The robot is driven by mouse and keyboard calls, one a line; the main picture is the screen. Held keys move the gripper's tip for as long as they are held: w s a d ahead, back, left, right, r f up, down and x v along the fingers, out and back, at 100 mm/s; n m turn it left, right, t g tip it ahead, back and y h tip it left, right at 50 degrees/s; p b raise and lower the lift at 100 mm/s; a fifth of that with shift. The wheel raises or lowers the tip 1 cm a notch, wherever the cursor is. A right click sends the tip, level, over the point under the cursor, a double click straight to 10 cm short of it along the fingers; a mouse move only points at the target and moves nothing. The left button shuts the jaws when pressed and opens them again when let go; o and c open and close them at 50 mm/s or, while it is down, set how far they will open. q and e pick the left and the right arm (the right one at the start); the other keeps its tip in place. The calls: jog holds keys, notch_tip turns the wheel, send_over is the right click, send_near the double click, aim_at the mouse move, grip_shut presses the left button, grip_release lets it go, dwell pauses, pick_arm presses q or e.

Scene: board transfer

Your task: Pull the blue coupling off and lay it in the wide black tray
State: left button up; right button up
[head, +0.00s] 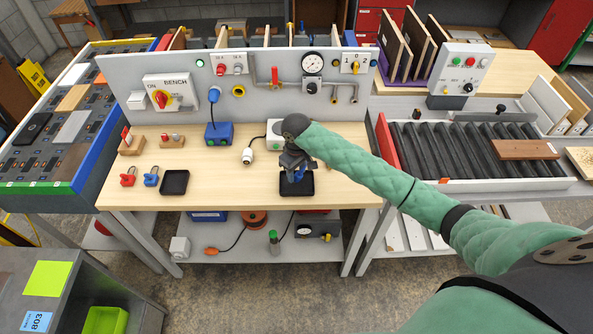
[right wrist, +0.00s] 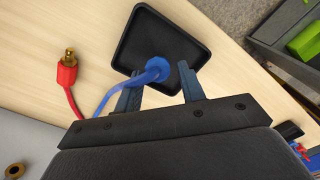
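The blue coupling (right wrist: 157,68) is at the wide black tray (right wrist: 160,18), with its blue hose trailing to the lower left in the right wrist view. In the head view it is a small blue shape (head: 297,176) under my right gripper (head: 297,168), over the wide black tray (head: 297,191). My right gripper (right wrist: 159,72) is open, its fingers on either side of the coupling with a small gap showing. Whether the coupling touches the tray floor is hard to see. My left gripper is not in view.
A red hose with a brass end (right wrist: 68,62) lies beside the tray. The grey panel (head: 130,72) with gauge and pipes stands at the back. A roller rack (head: 460,150) is right.

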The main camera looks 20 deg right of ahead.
jog(key=shift+o, duration=0.7)
